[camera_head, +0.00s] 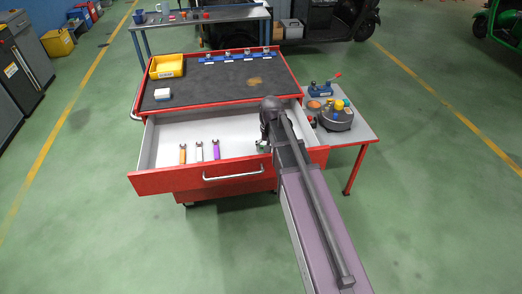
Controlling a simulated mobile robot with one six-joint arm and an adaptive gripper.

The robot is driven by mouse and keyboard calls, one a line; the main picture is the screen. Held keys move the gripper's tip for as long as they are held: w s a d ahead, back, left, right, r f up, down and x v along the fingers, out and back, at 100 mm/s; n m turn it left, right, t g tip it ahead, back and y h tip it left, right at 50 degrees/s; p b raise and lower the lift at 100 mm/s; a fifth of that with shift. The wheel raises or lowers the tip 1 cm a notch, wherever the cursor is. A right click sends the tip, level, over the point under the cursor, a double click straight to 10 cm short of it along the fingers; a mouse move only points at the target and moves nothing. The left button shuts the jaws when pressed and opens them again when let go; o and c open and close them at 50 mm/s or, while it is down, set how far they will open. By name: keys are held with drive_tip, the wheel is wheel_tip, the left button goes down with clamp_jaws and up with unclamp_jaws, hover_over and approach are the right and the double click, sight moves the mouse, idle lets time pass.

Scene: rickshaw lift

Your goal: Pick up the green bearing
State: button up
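A small green piece, which looks like the green bearing (261,146), shows at the right end of the open drawer (160,141). It lies right at the left edge of my arm, which hides part of it. My gripper (266,138) is at the far end of the arm, over the right part of the drawer and close to the green piece. The arm covers most of the gripper. I cannot tell whether its fingers are open or touch the green piece.
Orange, white and purple wrenches (199,152) lie in the drawer's middle. The red cart's black top (215,80) holds a yellow bin (166,66), a white box (162,94) and blue holders (238,55). A side table (355,130) with a round dark device (336,118) stands right.

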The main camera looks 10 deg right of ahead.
drive_tip(key=w+m, duration=0.3)
drive_tip(key=w, duration=1.2)
drive_tip(key=shift+w, duration=0.15)
drive_tip(key=shift+f, duration=0.1)
drive_tip(key=b, duration=0.9)
hover_over(262, 147)
drive_tip(key=f, duration=0.8)
drive_tip(key=shift+s+a+f, duration=0.15)
drive_tip(key=shift+s+a, duration=0.1)
drive_tip(key=shift+s, duration=0.05)
drive_tip(key=shift+d+f+b, duration=0.1)
drive_tip(key=shift+f+b, duration=2.3)
drive_tip(key=shift+f, duration=0.2)
drive_tip(key=c, duration=1.2)
